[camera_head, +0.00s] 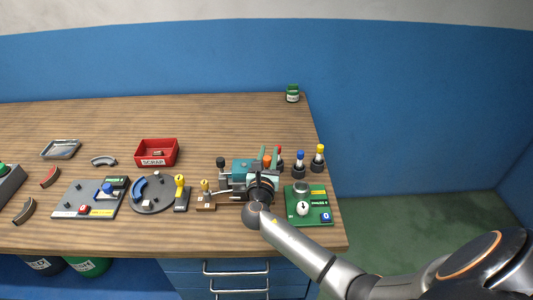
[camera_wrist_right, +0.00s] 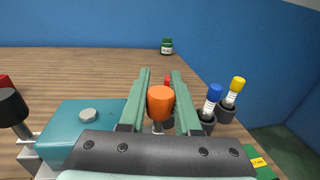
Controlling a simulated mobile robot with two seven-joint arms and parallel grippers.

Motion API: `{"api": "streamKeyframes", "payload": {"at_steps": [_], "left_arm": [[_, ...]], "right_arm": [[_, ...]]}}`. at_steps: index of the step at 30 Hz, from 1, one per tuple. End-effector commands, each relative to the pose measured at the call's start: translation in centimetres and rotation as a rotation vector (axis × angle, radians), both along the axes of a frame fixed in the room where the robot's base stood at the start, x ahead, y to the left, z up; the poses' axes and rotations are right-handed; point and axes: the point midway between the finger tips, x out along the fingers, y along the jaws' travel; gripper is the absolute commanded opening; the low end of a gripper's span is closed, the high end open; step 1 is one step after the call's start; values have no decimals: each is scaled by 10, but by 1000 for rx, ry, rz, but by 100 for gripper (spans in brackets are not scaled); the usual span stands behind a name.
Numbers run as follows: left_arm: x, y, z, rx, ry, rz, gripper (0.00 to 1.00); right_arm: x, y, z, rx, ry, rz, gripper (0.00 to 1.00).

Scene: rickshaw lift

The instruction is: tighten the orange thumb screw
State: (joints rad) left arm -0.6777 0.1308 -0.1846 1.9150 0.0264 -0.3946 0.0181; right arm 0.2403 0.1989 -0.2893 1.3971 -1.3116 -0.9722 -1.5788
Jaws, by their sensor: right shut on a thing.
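The orange thumb screw (camera_wrist_right: 160,103) stands between the two green fingers of my right gripper (camera_wrist_right: 160,76) in the right wrist view. The fingers are shut on its knob. In the head view the orange thumb screw (camera_head: 266,159) shows as a small orange spot by the teal-topped fixture (camera_head: 243,166), with my right gripper (camera_head: 269,154) reaching over it from the front. The teal block (camera_wrist_right: 85,125) of the fixture lies to the left of the fingers in the wrist view. The screw's lower part is mostly hidden by the gripper. My left gripper is not in view.
Blue-topped (camera_head: 299,161) and yellow-topped (camera_head: 318,156) tools stand in holders to the right. A green board (camera_head: 296,205) with a dial lies in front of them. A black knob (camera_head: 221,162) rises left of the fixture. A red scrap bin (camera_head: 140,157) stands further left.

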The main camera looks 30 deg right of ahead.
Motion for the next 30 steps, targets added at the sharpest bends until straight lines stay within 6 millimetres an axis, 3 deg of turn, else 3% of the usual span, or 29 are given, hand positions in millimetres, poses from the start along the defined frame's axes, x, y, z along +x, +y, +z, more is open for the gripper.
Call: {"api": "streamKeyframes", "payload": {"at_steps": [23,24,30], "left_arm": [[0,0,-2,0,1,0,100],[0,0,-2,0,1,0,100],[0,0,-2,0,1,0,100]], "right_arm": [[-2,-3,0,0,-1,-99,0],[-2,-3,1,0,-1,-99,36],[-2,-3,0,0,-1,-98,58]]}}
